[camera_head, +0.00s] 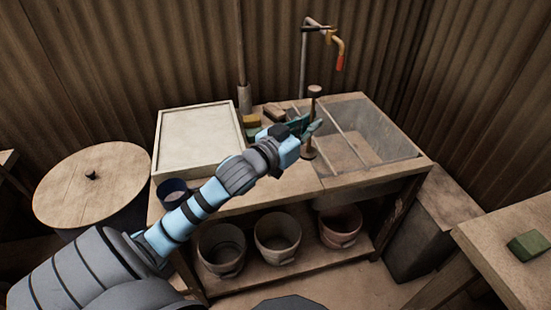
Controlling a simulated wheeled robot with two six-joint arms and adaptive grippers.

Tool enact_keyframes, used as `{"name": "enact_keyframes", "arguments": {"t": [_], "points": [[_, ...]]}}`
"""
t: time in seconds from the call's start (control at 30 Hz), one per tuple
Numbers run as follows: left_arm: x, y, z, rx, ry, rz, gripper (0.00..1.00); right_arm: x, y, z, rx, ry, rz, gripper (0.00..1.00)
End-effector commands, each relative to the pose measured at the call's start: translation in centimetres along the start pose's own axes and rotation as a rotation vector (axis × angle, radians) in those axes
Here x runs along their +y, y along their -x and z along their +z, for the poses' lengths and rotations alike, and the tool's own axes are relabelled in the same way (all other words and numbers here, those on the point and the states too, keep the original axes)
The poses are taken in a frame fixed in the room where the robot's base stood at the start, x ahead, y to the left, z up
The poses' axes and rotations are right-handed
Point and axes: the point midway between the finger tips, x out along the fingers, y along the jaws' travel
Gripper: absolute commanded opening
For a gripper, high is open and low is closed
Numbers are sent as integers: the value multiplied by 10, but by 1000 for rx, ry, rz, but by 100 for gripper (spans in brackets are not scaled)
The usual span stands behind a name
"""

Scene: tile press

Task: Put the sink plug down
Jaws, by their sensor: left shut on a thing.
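The sink plug (314,92) looks like a brown upright stem with a wide knob at the top and a wider foot at the bottom. My left gripper (312,129) reaches in from the left and is shut on its stem, between the knob and the foot. The plug stands near the left edge of the grey sink basin (390,127). I cannot tell whether its foot touches the wooden bench. My right gripper is not in view.
A pale shallow tray (161,150) lies on the bench to the left. A tap (304,60) rises behind the basin. Several buckets, including a reddish one (340,226), stand on the shelf below.

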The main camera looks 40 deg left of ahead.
Motion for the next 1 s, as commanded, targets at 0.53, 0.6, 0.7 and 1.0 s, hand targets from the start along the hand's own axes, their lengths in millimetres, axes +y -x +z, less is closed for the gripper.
{"name": "enact_keyframes", "arguments": {"t": [0.53, 0.6, 0.7, 1.0], "points": [[-113, -36, 35, -2, -1, -388, 0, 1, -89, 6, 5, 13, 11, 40], [-114, -36, 63, -3, -1, -388, 0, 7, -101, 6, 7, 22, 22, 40], [-114, -36, 92, -1, -1, -388, 0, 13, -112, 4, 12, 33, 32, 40], [-113, -36, 148, 0, -1, -386, 0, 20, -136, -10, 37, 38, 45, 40]]}}
